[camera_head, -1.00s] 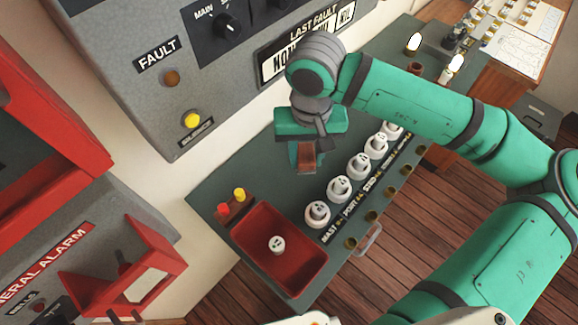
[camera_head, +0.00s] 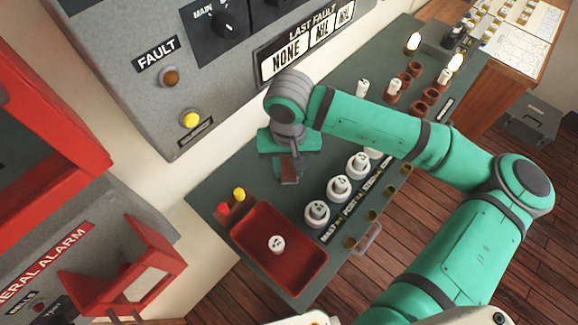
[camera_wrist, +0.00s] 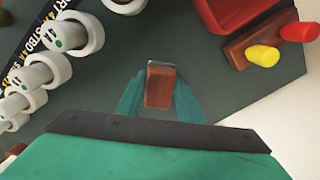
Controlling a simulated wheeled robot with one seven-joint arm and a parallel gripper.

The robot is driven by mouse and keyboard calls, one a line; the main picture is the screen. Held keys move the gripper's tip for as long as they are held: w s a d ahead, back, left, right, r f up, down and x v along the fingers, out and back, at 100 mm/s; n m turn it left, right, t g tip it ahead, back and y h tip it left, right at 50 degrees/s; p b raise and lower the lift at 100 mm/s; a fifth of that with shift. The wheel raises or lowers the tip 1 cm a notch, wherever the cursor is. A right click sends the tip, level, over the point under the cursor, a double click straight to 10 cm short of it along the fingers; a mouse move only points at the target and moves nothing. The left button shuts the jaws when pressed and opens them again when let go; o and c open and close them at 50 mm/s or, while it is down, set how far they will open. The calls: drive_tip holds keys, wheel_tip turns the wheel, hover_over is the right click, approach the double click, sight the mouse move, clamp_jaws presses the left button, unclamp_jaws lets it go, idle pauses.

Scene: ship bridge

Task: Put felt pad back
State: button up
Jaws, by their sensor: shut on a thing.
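The felt pad (camera_head: 289,173) appears as a small red-brown block. In the wrist view the block (camera_wrist: 160,88) has a pale grey strip along its far end. My gripper (camera_wrist: 158,97) is shut on it, with a teal finger on each side. In the head view my gripper (camera_head: 288,165) points down over the dark green desk top, left of the row of white round fittings. I cannot tell for sure whether the block touches the desk.
A red tray (camera_head: 254,262) holding a white plug (camera_head: 277,244) lies at the near end of the desk (camera_head: 250,170). A brown holder with a red peg (camera_head: 223,210) and a yellow peg (camera_head: 239,195) stands beside it. White fittings (camera_head: 339,188) line the right side.

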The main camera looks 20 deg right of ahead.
sight(289, 168)
drive_tip(key=shift+f, duration=0.1)
drive_tip(key=o, duration=1)
wheel_tip(289, 168, up, 12)
drive_tip(key=shift+s, duration=0.1)
idle(0.4)
